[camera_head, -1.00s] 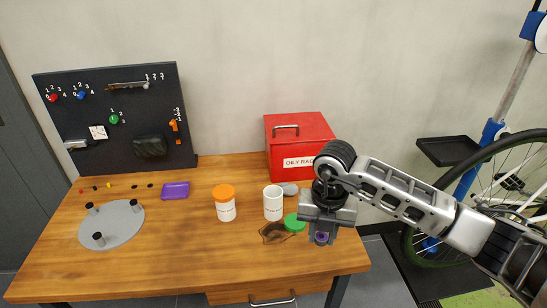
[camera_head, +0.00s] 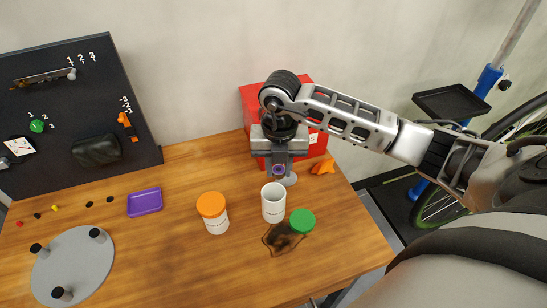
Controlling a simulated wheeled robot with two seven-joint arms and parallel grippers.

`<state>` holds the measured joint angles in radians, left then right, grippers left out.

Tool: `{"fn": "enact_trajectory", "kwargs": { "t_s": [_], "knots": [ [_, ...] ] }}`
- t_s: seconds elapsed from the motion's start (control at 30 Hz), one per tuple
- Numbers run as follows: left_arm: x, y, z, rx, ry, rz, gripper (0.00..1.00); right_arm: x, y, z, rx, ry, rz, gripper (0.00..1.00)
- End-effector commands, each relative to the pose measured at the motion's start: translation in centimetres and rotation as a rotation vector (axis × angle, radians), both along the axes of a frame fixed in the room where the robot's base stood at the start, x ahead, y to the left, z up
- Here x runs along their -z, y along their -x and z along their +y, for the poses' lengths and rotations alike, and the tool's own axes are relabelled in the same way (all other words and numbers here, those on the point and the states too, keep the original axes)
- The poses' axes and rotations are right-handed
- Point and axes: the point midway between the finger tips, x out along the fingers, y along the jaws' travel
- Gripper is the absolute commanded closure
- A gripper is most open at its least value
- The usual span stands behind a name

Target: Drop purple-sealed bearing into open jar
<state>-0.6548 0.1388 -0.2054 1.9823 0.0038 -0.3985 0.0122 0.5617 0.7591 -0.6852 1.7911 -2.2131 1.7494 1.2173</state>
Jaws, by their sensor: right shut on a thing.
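The purple-sealed bearing (camera_head: 279,170) is a small dark ring with a purple face, held between the fingertips of my right gripper (camera_head: 279,167). My right gripper is shut on it, above and just behind the open white jar (camera_head: 273,207) as seen in the head view. The open jar stands upright on the workbench with its mouth uncovered. A green lid (camera_head: 302,221) lies at its right, beside a dark stain. A second white jar (camera_head: 216,222) with an orange lid stands to the left. My left gripper is not in view.
A red box (camera_head: 256,105) stands behind my right gripper, and an orange item (camera_head: 322,167) lies to its right. A purple tray (camera_head: 145,202) and a grey disc with black posts (camera_head: 75,275) are on the left. The front of the workbench (camera_head: 190,275) is clear.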

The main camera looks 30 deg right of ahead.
Motion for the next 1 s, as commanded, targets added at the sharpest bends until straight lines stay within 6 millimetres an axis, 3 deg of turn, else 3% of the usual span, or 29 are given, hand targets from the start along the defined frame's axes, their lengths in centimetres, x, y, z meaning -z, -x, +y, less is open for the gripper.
{"fn": "enact_trajectory", "kwargs": {
  "t_s": [0.4, 0.73, 0.77, 0.8, 0.83, 1.0],
  "knots": [
    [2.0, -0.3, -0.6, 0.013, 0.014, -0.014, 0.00, 4.9, 0.0, 0.0, 0.001, -0.001, -0.001, 0.96],
    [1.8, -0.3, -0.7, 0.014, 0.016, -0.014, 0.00, 5.0, 0.0, 0.0, 0.001, 0.000, -0.001, 0.96],
    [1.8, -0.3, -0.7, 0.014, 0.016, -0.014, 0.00, 5.0, 0.0, 0.0, 0.001, 0.000, -0.001, 0.65],
    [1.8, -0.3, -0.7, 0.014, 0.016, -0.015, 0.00, 5.0, 0.0, 0.0, 0.001, 0.000, -0.001, 0.54],
    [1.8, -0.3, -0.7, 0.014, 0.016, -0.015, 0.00, 5.0, 0.0, 0.0, 0.001, 0.000, -0.001, 0.48],
    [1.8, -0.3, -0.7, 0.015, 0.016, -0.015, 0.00, 5.0, 0.0, 0.0, 0.001, 0.000, -0.001, 0.48]
  ]
}}
